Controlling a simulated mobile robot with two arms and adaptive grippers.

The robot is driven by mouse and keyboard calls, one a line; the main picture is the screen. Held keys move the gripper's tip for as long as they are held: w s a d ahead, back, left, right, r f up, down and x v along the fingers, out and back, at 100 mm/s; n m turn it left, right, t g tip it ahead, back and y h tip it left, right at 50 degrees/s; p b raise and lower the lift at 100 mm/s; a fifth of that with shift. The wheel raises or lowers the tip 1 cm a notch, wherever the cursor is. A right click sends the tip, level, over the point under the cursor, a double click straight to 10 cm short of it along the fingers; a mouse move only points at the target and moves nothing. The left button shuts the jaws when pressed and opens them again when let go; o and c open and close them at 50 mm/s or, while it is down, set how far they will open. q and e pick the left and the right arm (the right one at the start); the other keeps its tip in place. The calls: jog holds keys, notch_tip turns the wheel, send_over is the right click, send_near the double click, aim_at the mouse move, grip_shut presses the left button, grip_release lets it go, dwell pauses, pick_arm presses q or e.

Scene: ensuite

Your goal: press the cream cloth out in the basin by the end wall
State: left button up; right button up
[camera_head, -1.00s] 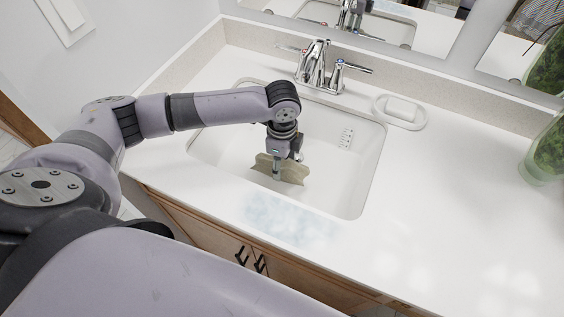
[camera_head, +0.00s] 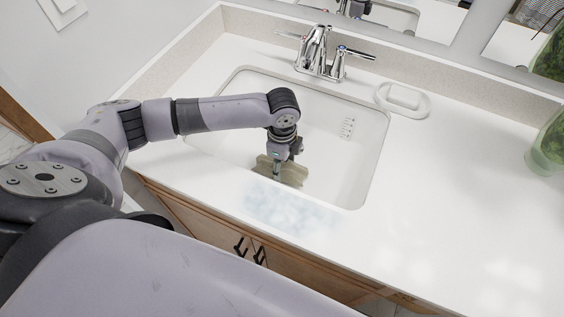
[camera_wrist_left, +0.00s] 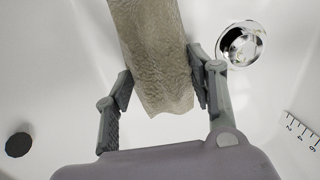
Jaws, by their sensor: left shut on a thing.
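The cloth (camera_head: 293,174), greyish tan in this light, hangs inside the white basin (camera_head: 345,165) near its front wall. My left gripper (camera_head: 277,172) reaches down into the basin from the left. It is shut on the cloth, which also shows in the left wrist view (camera_wrist_left: 152,40) as a long fold between the two fingers (camera_wrist_left: 159,78). The cloth's lower edge is in front of the basin floor; whether it touches the floor I cannot tell. My right gripper is not in view.
The drain (camera_wrist_left: 241,44) shows as a chrome ring beside the cloth. A black disc (camera_wrist_left: 18,145) and a printed scale (camera_wrist_left: 301,129) are on the basin surface. The faucet (camera_head: 316,48) stands behind the basin, a soap dish (camera_head: 403,99) to its right. The right counter is mostly clear.

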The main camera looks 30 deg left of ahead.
aim_at(282, 165)
pick_arm(q)
jog(key=shift+f, duration=0.6)
dwell(0.7)
jog(key=shift+s+f, duration=0.2)
dwell(0.9)
notch_tip(282, 165, up, 20)
jog(key=p, duration=2.1)
jog(key=shift+w+r+p, duration=0.15)
jog(key=shift+w+p, duration=0.05)
jog(key=shift+p, duration=0.15)
